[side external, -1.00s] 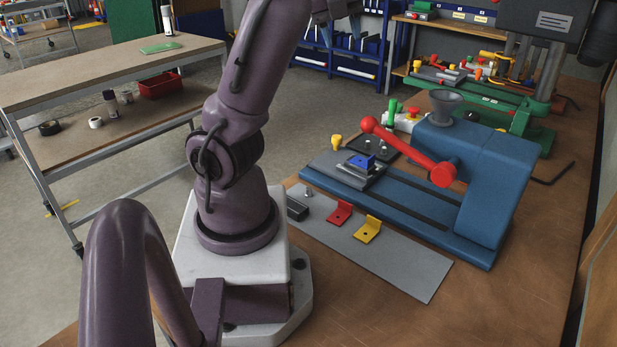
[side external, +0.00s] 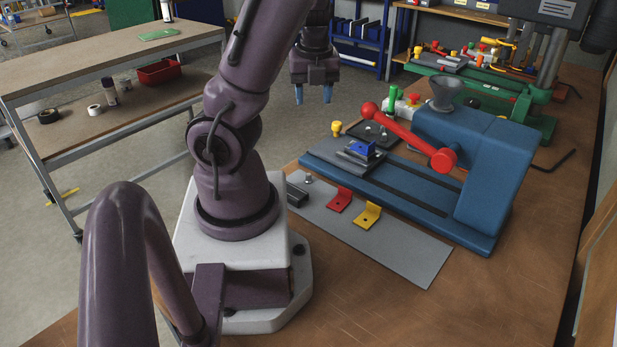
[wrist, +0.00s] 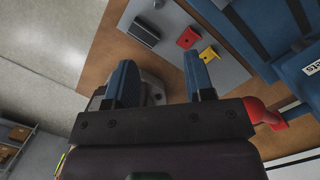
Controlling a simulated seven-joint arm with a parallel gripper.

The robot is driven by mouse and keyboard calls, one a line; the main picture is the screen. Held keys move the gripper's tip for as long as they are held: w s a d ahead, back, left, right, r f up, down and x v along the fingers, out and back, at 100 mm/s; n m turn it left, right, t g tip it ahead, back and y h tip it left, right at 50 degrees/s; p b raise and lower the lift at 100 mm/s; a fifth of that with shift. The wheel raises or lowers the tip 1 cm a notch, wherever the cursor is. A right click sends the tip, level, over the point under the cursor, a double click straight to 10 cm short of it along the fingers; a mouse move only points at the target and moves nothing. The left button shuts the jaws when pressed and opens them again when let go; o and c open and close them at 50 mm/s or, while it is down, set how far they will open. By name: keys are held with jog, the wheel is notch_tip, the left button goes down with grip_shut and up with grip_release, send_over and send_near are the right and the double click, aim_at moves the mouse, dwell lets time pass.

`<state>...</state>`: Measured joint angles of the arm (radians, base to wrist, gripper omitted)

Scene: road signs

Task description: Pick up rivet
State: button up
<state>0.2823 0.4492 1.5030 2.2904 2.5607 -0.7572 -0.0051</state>
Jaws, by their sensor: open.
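My gripper (side external: 313,94) hangs open and empty, blue fingers pointing down, high above the back edge of the bench. In the wrist view the open fingers (wrist: 160,80) frame the bench edge. A small silver piece (side external: 308,180), possibly a rivet, is at the far left end of the grey plate (side external: 400,260), beside a dark block (side external: 296,196). A dark tray (side external: 372,131) behind the blue press holds several tiny pieces, too small to identify; they may be rivets. In the wrist view no rivet can be told for sure.
The blue press (side external: 478,150) with a red lever (side external: 405,137) stands right of my gripper. A blue bracket (side external: 361,150) sits on its fixture. A red bracket (side external: 339,200) and a yellow bracket (side external: 367,216) lie on the plate. A yellow knob (side external: 336,128) and a green-handled item (side external: 391,97) stand nearby.

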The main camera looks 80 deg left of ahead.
notch_tip(320, 180, down, 9)
send_over(308, 181)
jog(key=f, duration=0.7)
jog(key=shift+w+d+f, duration=0.25)
jog(key=shift+w+d, duration=0.05)
jog(key=shift+w, duration=0.1)
jog(key=shift+s+f, duration=0.2)
jog(key=shift+f, duration=0.6)
jog(key=shift+s+f, duration=0.2)
jog(key=shift+f, duration=0.55)
jog(key=shift+a+f, duration=0.1)
jog(key=shift+f, duration=0.95)
jog(key=shift+c, duration=0.3)
grip_shut()
